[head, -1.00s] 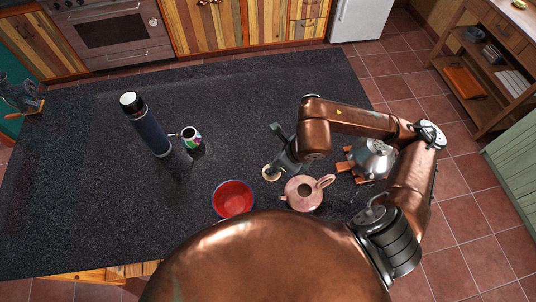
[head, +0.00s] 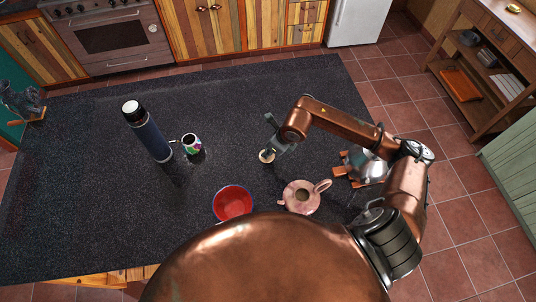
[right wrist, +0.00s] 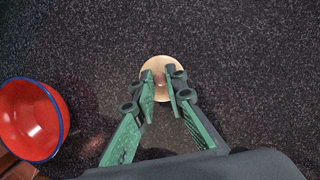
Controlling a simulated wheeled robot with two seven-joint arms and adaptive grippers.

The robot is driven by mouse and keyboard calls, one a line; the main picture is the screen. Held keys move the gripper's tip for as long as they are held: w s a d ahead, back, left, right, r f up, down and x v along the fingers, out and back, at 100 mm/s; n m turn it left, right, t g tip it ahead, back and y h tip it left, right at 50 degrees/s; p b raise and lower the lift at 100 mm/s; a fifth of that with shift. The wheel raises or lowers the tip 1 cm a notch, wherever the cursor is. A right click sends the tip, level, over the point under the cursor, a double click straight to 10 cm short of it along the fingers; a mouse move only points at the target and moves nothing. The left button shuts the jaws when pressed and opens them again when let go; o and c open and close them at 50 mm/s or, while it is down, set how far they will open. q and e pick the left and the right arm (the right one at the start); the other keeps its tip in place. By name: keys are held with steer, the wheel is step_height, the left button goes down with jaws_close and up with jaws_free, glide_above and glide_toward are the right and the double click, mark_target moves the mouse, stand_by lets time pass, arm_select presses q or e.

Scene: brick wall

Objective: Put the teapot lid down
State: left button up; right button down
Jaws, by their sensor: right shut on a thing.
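The teapot lid (head: 266,157) is a small round pale disc, seen at the tip of my right gripper (head: 272,146) in the head view. In the right wrist view the lid (right wrist: 157,70) sits between the fingertips of my right gripper (right wrist: 160,83), which is shut on its knob. The lid is at or just above the dark countertop; I cannot tell whether it touches. The pink teapot (head: 300,198) stands upright with its top open, to the lower right of the lid. My left gripper is not in view.
A red bowl (head: 232,203) stands left of the teapot. A dark flask (head: 148,132) and a patterned mug (head: 191,144) stand further left. A metal kettle (head: 366,166) stands at the right behind my right arm. The counter (head: 235,100) behind the lid is clear.

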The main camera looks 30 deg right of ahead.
steer(key=shift+w+d+f, duration=0.1)
steer(key=shift+w+f, duration=0.1)
steer(key=shift+f, duration=0.15)
step_height(320, 180, down, 3)
steer(key=shift+r+p, duration=0.1)
steer(key=shift+p, duration=0.5)
steer(key=c, duration=2.4)
jaws_free()
steer(key=shift+f, duration=0.25)
steer(key=o, duration=0.4)
steer(key=shift+r, duration=0.1)
steer(key=shift+o, duration=0.2)
